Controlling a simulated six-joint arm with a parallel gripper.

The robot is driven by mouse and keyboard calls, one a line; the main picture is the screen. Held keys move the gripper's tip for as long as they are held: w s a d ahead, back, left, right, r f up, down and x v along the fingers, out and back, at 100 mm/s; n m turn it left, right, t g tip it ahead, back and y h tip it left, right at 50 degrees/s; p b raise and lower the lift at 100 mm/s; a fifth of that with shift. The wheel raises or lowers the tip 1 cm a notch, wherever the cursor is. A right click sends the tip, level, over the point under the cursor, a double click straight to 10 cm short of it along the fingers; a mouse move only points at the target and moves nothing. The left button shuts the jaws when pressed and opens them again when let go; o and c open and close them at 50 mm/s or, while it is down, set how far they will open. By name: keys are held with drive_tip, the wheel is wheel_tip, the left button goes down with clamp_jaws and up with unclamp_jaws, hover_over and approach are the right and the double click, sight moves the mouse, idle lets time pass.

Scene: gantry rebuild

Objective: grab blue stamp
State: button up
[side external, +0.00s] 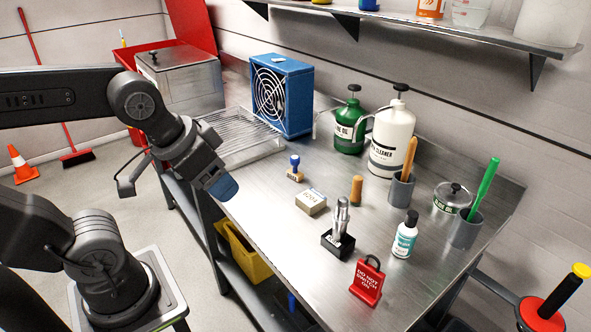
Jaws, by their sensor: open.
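The blue stamp (295,169) stands upright on the metal bench, with a round blue handle on a pale wooden base. My gripper (223,188) is open, above the bench's front left edge. It is to the left of the stamp and apart from it. Its fingers are small in this view, and the gap between them is hard to make out.
A wooden block (311,202), a wooden-handled tool (357,189) and a black holder with metal punches (338,242) stand right of the stamp. A blue fan (283,95) and wire rack (228,131) are behind. Bare bench (262,215) lies in front.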

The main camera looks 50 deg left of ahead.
drive_tip(key=shift+c, duration=0.4)
drive_tip(key=n+g+y, duration=0.3)
drive_tip(key=n+y, duration=0.1)
drive_tip(key=n, duration=0.7)
hover_over(295, 158)
drive_tip(key=s+d, duration=0.3)
wheel_tip(295, 158, down, 6)
drive_tip(key=x, duration=0.7)
drive_tip(key=shift+w+f, duration=0.25)
drive_tip(key=shift+f, duration=0.15)
drive_tip(key=shift+d+x, duration=0.15)
drive_tip(key=shift+x, duration=1.4)
drive_tip(key=shift+d+x, duration=0.15)
drive_tip(key=shift+x, duration=1.4)
drive_tip(key=shift+f, duration=0.1)
drive_tip(key=c, duration=1)
